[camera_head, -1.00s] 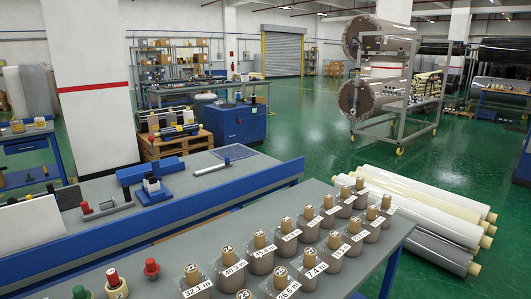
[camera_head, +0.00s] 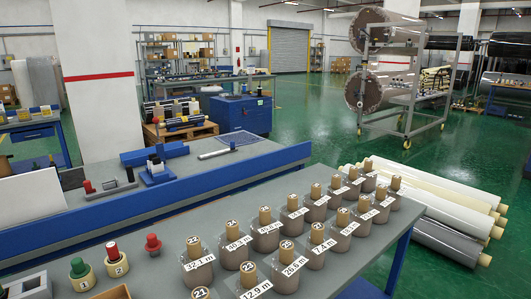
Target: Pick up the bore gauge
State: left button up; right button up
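I cannot tell for certain which thing is the bore gauge. On the near table stand small red and green knobbed pieces: a green knob (camera_head: 78,268) on a cream roll marked 1, a red knob (camera_head: 112,251) on a cream roll marked 2, and a separate dark red knobbed piece (camera_head: 153,244). They stand upright at the table's left. A slim silver bar (camera_head: 214,154) lies on the far bench behind the blue rail. Neither of my grippers is in view, so nothing is seen held.
Several wrapped, labelled rolls (camera_head: 265,235) stand in rows on the near table (camera_head: 180,222). A long blue rail (camera_head: 200,190) edges the far bench. Large rolls (camera_head: 440,212) lie on the green floor right.

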aim_at(114, 257)
jog(key=u, duration=1.15)
